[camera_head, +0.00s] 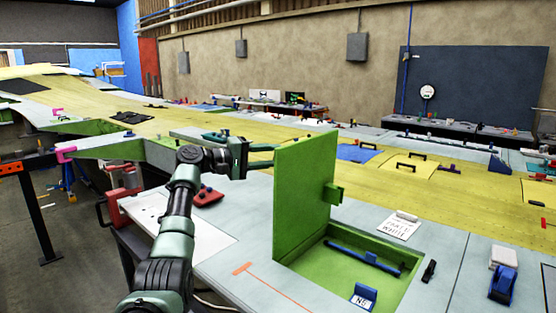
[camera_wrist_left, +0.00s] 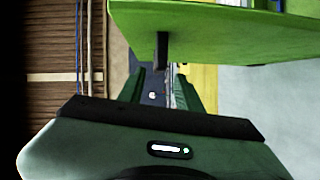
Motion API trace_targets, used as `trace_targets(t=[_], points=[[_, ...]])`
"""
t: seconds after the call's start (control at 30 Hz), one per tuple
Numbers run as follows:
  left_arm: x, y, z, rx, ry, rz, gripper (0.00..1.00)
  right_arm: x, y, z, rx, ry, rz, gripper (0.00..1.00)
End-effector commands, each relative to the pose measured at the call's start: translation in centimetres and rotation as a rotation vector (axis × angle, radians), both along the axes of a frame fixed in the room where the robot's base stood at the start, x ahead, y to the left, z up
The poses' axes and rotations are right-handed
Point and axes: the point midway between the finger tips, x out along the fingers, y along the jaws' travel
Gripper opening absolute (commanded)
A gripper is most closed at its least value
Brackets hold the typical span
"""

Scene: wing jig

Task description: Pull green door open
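The green door (camera_head: 303,194) stands upright, swung up from a green recessed compartment (camera_head: 398,292) in the grey work surface. A small green block (camera_head: 333,193) sticks out from its right side. My left gripper (camera_head: 262,155) is at the door's left face, near its upper part; the door hides its fingertips. In the left wrist view, the green door (camera_wrist_left: 215,32) fills the top. A dark post (camera_wrist_left: 162,50) juts from it towards the gap between my fingers (camera_wrist_left: 166,85), which look apart; I see no clear contact. My right gripper is not in view.
A blue bar (camera_head: 362,258) and a blue labelled block (camera_head: 364,296) are in the compartment. A red object (camera_head: 208,196) lies near my left arm.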

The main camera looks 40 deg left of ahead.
Motion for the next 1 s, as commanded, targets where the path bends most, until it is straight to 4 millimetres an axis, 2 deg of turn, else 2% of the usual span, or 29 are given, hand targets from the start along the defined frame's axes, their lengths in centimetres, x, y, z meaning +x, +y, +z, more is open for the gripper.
trace_targets(t=[0.03,0.1,0.33,1.0], points=[[-0.9,0.6,-0.4,0.004,-0.002,0.004,0.35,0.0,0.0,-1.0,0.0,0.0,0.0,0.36],[-2.0,1.2,-0.4,0.003,-0.002,0.004,0.35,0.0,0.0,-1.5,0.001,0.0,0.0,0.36],[-4.4,2.4,0.0,0.002,0.001,0.002,0.35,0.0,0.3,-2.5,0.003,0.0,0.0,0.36],[-4.7,2.5,0.2,0.0,0.001,0.001,0.35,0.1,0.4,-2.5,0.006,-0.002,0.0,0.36]])
